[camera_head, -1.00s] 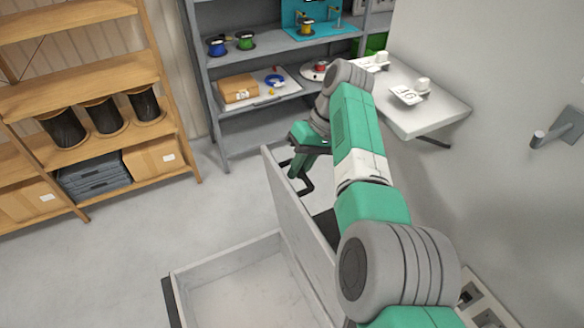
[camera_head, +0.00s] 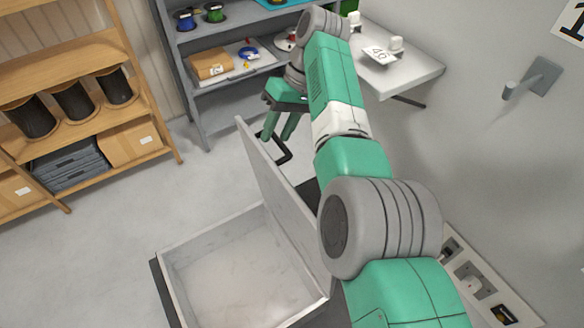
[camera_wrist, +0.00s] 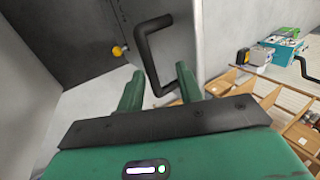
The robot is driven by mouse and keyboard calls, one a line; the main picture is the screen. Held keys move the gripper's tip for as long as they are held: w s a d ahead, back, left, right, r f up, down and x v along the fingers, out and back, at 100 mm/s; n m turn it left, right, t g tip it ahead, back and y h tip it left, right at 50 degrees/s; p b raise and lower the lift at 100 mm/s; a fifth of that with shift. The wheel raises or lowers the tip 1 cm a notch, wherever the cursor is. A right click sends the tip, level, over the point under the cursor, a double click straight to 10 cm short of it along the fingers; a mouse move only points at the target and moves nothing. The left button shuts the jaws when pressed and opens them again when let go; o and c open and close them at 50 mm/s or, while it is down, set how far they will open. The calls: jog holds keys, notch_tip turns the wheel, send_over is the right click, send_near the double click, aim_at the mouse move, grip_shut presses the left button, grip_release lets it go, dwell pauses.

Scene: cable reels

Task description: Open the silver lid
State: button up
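The silver lid (camera_head: 272,190) stands raised along the right side of a shallow grey-white box (camera_head: 185,290), and the box's inside shows. A black bent handle (camera_head: 283,153) sticks out near the lid's far end. It also shows in the wrist view (camera_wrist: 145,48), ahead of and partly between my fingers. My gripper (camera_head: 280,125) is at the lid's far end, by the handle. In the wrist view my gripper (camera_wrist: 160,88) has its two green fingers apart, with a gap around the handle's lower part. Whether a finger touches the handle is unclear.
A wooden shelf (camera_head: 90,95) with black reels stands at the left. A grey shelf (camera_head: 215,120) with small spools is behind. A white wall table (camera_head: 420,72) and a wall peg (camera_head: 525,80) are at the right. The floor left of the box is clear.

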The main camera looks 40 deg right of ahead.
aim_at(296, 194)
jog(key=p, duration=0.1)
jog(key=r+p, duration=0.1)
jog(key=shift+s+d+p, duration=0.1)
jog(key=shift+s+p, duration=0.1)
jog(key=shift+p, duration=0.15)
jog(key=p, duration=0.4)
jog(key=shift+s, duration=0.35)
jog(key=p, duration=0.3)
jog(key=s+a+p, duration=0.1)
jog(key=p, duration=0.2)
jog(key=shift+s+a+r, duration=0.15)
jog(key=shift+a, duration=0.1)
jog(key=s+a, duration=0.2)
jog(key=s, duration=0.2)
jog(key=s+a, duration=0.2)
jog(key=s, duration=0.1)
jog(key=s+a, duration=0.2)
jog(key=s, duration=0.2)
jog(key=shift+s+a+p, duration=0.2)
jog(key=shift+s+p, duration=0.1)
jog(key=shift+c, duration=0.2)
